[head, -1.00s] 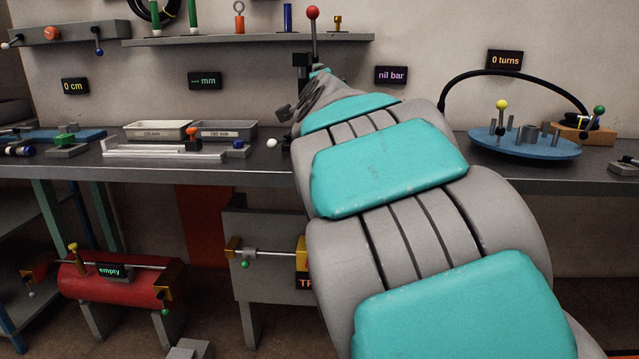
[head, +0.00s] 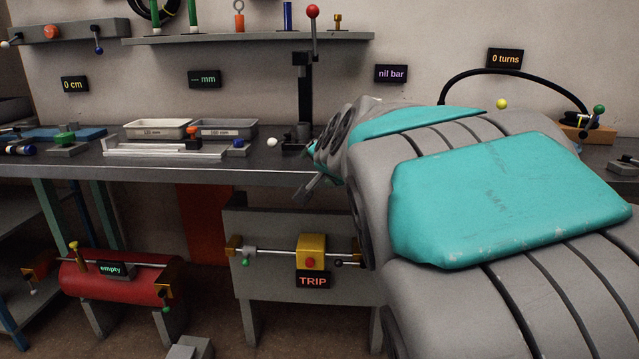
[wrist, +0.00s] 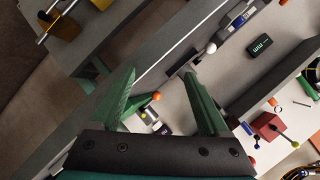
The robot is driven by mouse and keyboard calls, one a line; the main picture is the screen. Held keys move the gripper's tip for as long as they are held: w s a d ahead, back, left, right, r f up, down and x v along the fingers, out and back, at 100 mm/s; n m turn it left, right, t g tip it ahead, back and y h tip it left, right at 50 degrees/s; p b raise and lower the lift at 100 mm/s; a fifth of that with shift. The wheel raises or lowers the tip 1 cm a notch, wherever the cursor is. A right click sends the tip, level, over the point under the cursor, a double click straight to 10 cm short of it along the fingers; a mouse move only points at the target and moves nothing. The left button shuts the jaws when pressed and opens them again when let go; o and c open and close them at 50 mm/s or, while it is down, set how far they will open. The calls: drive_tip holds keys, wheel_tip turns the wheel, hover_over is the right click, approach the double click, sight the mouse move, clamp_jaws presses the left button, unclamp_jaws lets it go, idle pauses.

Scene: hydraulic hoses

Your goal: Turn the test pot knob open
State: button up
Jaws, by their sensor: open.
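No part is labelled as a test pot, so I cannot tell which knob belongs to it. A red tank (head: 125,282) marked "empty" stands low at the left, with a yellow-topped valve (head: 74,249) on its upper left. A yellow block (head: 312,250) with a red button and a "TRIP" sign sits on a rod across a grey panel under the bench. My gripper (wrist: 160,75) is open and empty, its two green fingers apart in the wrist view. In the head view it is partly hidden by my arm, near the bench's front edge.
A stand (head: 304,100) with a red-ball lever rises from the bench (head: 270,172). A white ball (head: 271,141), grey trays (head: 225,129) and a pale rail lie left of it. My arm covers much of the right side, leaving a yellow ball (head: 501,103) showing.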

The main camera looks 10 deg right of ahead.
drive_tip(key=shift+s+a+f+n+g, duration=0.2)
drive_tip(key=shift+s+f+n+g, duration=0.25)
drive_tip(key=shift+s+f, duration=0.8)
drive_tip(key=shift+w, duration=0.1)
drive_tip(key=s+f+n+g+y, duration=0.1)
drive_tip(key=s+f+n+g, duration=0.5)
drive_tip(key=s+f, duration=1)
drive_tip(key=s+d+f+n+g, duration=0.1)
drive_tip(key=s+f+g, duration=0.2)
drive_tip(key=s, duration=0.9)
drive_tip(key=s+d+f+n+g+h, duration=0.1)
drive_tip(key=s+f+g, duration=0.3)
drive_tip(key=s, duration=0.8)
drive_tip(key=shift+s+d+n, duration=0.2)
drive_tip(key=shift+s+n, duration=0.2)
drive_tip(key=shift+n, duration=0.15)
